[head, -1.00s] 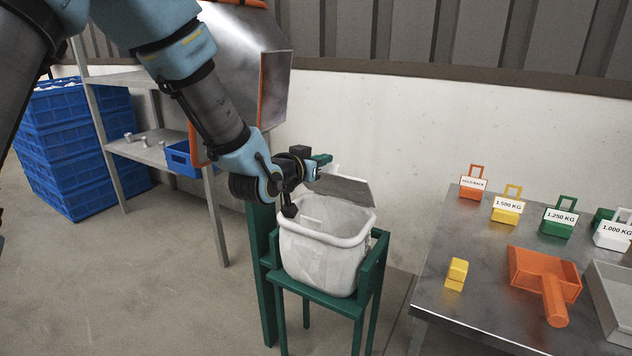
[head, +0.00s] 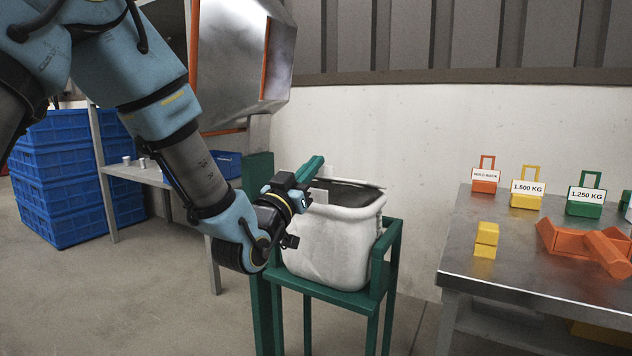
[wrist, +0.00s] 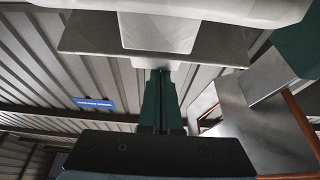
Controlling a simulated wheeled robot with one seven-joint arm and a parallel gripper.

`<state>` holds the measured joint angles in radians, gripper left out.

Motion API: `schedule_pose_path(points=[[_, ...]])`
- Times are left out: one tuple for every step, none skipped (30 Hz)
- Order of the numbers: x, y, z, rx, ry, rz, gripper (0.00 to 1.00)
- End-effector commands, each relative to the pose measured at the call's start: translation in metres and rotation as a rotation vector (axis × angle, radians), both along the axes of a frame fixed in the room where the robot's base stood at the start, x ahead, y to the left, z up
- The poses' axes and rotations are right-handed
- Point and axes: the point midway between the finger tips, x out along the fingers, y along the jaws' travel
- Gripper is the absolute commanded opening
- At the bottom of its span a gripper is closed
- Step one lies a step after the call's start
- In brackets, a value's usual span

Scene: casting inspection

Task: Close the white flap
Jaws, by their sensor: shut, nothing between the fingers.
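A white bin (head: 335,243) with a rounded rim sits upright in a green stand. Its flap (head: 348,183) shows in the head view as a thin, nearly edge-on strip above the back of the rim, with a dark opening below it. In the wrist view the flap (wrist: 88,35) looks like a grey plate near the top, with the pale rim above it. My gripper (head: 319,160) is at the bin's left side, its green fingers shut and pointing up and right. In the wrist view the fingertips (wrist: 160,73) lie by the plate's edge; I cannot tell whether they touch.
A shelf (head: 150,172) and stacked blue crates (head: 75,165) stand at left. A pale wall is behind.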

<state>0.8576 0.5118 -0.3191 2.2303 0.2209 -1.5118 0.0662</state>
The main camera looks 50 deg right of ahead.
Motion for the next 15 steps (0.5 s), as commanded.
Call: schedule_pose_path(points=[[0.0,0.001,-0.013,-0.02,-0.005,0.0,0.0],[0.0,0.002,-0.014,-0.035,-0.009,0.0,0.0],[-0.001,0.003,-0.016,-0.049,-0.013,0.0,0.0],[-0.001,0.004,-0.016,-0.047,-0.014,-0.001,0.0],[-0.001,0.004,-0.018,-0.046,-0.013,-0.001,0.0],[-0.001,0.005,-0.02,-0.046,-0.013,-0.001,0.0],[-0.002,0.005,-0.021,-0.046,-0.013,-0.001,0.0],[-0.002,0.006,-0.023,-0.045,-0.012,-0.001,0.0],[-0.002,0.006,-0.024,-0.045,-0.012,0.0,0.0],[-0.002,0.006,-0.025,-0.045,-0.012,-0.001,0.0],[-0.002,0.007,-0.026,-0.045,-0.012,0.0,0.0],[-0.002,0.007,-0.027,-0.045,-0.012,0.0,0.0],[-0.002,0.007,-0.028,-0.044,-0.011,0.0,0.0],[-0.002,0.007,-0.028,-0.044,-0.01,0.0,0.0],[-0.002,0.007,-0.029,-0.043,-0.01,0.0,0.0]])
